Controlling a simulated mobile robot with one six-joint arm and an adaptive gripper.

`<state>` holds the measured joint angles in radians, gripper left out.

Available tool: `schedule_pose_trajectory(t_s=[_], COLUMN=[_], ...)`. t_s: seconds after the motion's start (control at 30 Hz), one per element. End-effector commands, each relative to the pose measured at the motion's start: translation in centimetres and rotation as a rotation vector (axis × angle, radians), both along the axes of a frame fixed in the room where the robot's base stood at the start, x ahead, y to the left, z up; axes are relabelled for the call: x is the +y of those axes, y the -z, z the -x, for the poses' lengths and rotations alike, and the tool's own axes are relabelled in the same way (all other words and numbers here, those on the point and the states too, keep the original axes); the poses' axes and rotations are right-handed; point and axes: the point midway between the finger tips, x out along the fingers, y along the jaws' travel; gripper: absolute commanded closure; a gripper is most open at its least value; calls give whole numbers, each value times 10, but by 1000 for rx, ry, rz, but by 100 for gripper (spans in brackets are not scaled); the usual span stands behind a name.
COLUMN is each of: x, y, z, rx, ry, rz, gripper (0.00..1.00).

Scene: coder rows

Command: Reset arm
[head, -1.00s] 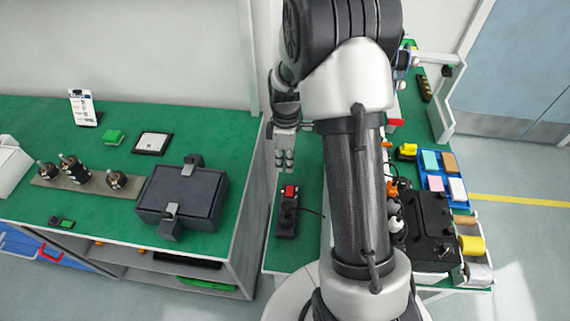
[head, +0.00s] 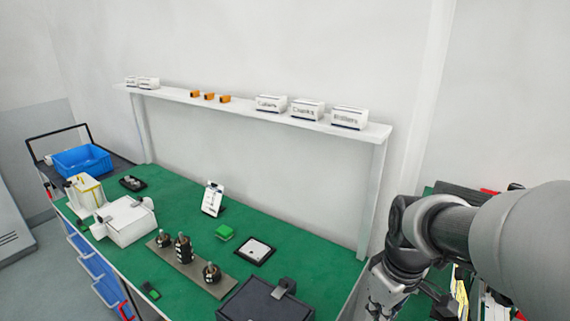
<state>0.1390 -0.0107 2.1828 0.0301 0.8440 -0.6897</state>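My arm (head: 520,240) reaches in from the right edge of the head view, bent at its dark wrist joints. My gripper (head: 380,305) hangs below the wrist, pointing down near the bottom edge of the picture. It is beside the right end of the green-topped bench (head: 185,200), seemingly apart from it. Its fingertips are small and partly cut off, so I cannot tell whether it is open or shut. I see nothing held in it.
A shelf (head: 250,108) with labelled boxes stands behind. A cart holds a blue bin (head: 82,160).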

Motion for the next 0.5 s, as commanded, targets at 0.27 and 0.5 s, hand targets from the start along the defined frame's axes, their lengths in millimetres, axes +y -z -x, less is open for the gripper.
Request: schedule_pose_trajectory(t_s=[0.27, 0.5], x=[29, 40], y=[-53, -62], z=[76, 127], rx=[-154, -246], ry=[267, 453], rz=[-43, -107], gripper=[100, 100])
